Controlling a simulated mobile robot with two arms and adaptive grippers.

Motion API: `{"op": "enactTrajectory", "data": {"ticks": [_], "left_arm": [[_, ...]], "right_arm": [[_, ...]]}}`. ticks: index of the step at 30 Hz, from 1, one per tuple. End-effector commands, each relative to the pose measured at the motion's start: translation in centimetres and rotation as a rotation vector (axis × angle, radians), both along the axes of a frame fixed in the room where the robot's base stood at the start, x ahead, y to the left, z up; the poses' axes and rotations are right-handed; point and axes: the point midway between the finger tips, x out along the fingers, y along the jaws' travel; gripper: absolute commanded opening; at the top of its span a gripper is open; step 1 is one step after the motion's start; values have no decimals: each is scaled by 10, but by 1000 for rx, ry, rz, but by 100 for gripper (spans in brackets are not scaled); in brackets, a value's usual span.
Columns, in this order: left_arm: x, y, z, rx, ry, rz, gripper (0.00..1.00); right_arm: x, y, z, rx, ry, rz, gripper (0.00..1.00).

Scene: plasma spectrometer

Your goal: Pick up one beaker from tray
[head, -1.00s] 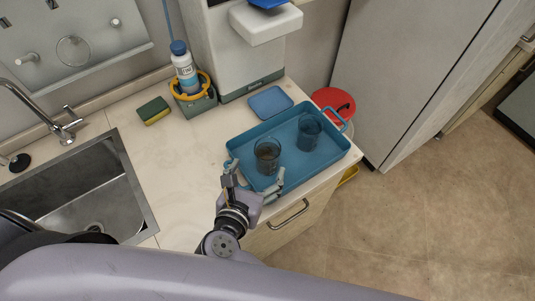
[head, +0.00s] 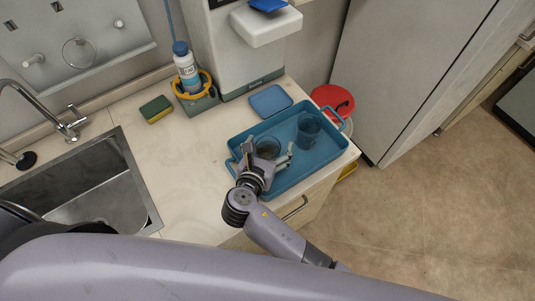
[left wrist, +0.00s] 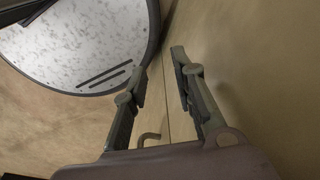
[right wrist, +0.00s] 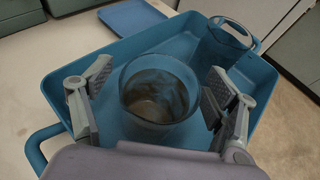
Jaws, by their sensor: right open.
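A blue tray (head: 318,172) stands on the counter and holds two clear glass beakers. The near beaker (head: 267,148) has some dark residue or liquid low inside. The far beaker (head: 308,128) stands near the tray's far right corner. My right gripper (head: 268,155) is open over the tray, its fingers on either side of the near beaker. In the right wrist view the near beaker (right wrist: 158,92) is between the open fingers, with gaps showing on both sides. The far beaker (right wrist: 222,48) is beyond the right finger. My left gripper (left wrist: 163,85) shows only in the left wrist view, open and empty.
A blue square pad (head: 270,100) lies behind the tray. A white bottle (head: 187,72) in a holder and a sponge (head: 156,109) are on the counter. The sink (head: 90,190) is at left. A white machine (head: 235,50) stands behind; a red lid (head: 332,98) is at right.

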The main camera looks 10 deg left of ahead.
Motion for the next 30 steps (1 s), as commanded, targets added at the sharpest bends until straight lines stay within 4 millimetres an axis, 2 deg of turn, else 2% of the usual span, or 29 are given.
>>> {"op": "enactTrajectory", "data": {"ticks": [2,5,26,30], "left_arm": [[-1,-1,0,-1,1,0,25],[-1,-1,0,-1,2,0,25],[-2,-1,0,0,3,0,25],[-2,0,0,0,3,0,25]], "right_arm": [[0,0,0,0,0,0,80],[0,0,0,0,0,0,74],[-1,0,0,0,0,0,28],[-1,0,0,0,0,0,26]]}}
